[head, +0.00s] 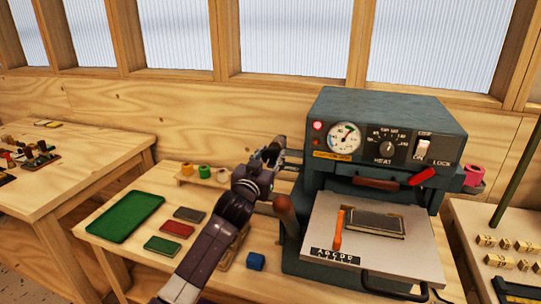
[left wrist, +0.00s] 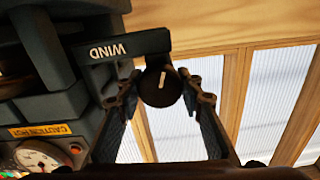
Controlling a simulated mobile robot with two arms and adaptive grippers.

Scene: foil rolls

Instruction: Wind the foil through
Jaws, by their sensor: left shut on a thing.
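The dark green foil press (head: 385,115) stands on the wooden bench. My left gripper (head: 277,156) is at the upper left side of the press. In the left wrist view its fingers are on either side of a round dark knob (left wrist: 161,84) with a pale mark, and it is shut on that knob. The knob sits under a dark bracket (left wrist: 115,48) lettered WIND. A pink foil roll (head: 474,174) sits on the press's right side. Orange (head: 187,169), green (head: 205,172) and white (head: 222,175) rolls stand on a small rack at the left. My right gripper is out of view.
A green tray (head: 125,217) and several small coloured pads (head: 176,229) lie left of my arm. A blue block (head: 256,261) lies before the press. The press has a grey plate (head: 400,262) at the front and a red lever (head: 423,177). Other tables flank the bench.

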